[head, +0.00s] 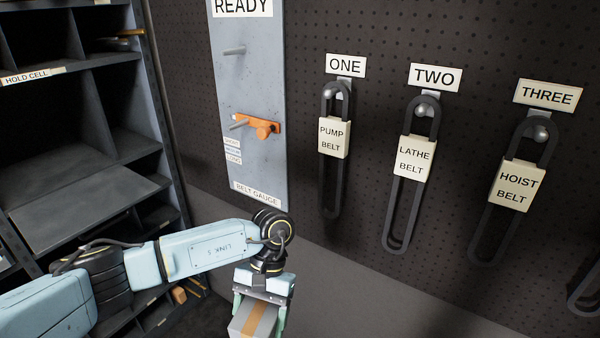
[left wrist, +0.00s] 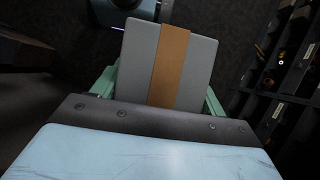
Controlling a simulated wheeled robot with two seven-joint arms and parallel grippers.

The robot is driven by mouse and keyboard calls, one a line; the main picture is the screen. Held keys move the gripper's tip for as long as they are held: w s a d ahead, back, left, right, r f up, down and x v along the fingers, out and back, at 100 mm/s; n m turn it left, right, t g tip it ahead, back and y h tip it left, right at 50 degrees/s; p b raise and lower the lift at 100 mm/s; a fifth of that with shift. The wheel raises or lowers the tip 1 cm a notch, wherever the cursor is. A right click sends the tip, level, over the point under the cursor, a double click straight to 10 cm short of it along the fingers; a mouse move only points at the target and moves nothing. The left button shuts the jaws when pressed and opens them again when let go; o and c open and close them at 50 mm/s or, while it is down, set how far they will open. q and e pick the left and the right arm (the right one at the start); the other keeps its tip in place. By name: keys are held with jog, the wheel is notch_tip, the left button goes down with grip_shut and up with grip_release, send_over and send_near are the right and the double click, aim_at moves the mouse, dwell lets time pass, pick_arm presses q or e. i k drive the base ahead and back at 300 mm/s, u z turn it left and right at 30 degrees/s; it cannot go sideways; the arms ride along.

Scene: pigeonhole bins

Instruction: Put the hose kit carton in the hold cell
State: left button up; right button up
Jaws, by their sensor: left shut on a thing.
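A grey carton with a brown tape stripe (head: 246,321) is at the bottom of the head view, gripped between the green fingers of my left gripper (head: 258,314). The carton (left wrist: 198,68) also fills the middle of the left wrist view, with my left gripper (left wrist: 160,88) shut on its sides. No name shows on the carton's visible faces. The hold cell label (head: 33,76) is on a shelf edge of the dark pigeonhole rack at upper left, well apart from the carton. My right gripper is not in view.
The rack's side post (head: 160,100) stands between the cells and the pegboard wall. A belt gauge panel (head: 250,160) with an orange slider (head: 262,128) hangs on the wall. Pump (head: 333,137), lathe (head: 412,158) and hoist (head: 514,185) belts hang to the right.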

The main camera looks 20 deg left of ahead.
aim_at(58, 175)
jog(key=u, duration=0.95)
jog(key=i, duration=0.85)
jog(key=u, duration=0.8)
